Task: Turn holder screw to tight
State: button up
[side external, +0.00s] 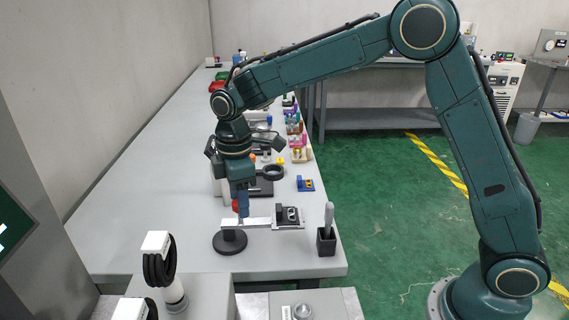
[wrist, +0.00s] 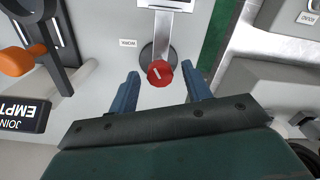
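The holder screw is a red round knob with a white mark on its face (wrist: 161,74). It sits on top of the holder, whose round dark base (side external: 230,241) stands on the table and carries a light bar (side external: 262,221). In the wrist view the knob lies between and just beyond the blue fingertips of my gripper (wrist: 160,80). The fingers stand apart, with a gap on both sides of the knob. In the side view my gripper (side external: 240,208) points down over the holder, and a bit of red shows beside the blue finger.
A dark device (side external: 290,216) sits at the bar's right end. A black cup with a grey-handled tool (side external: 326,240) stands near the table's right edge. A dark stand with an orange knob (wrist: 17,61) and an "EMPTY" sign (wrist: 20,115) lie left in the wrist view.

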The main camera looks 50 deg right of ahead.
jog(key=c, duration=0.8)
jog(key=shift+m, duration=0.3)
jog(key=shift+m, duration=1.7)
jog(key=o, duration=0.9)
jog(key=shift+o, duration=0.2)
jog(key=shift+r, duration=0.1)
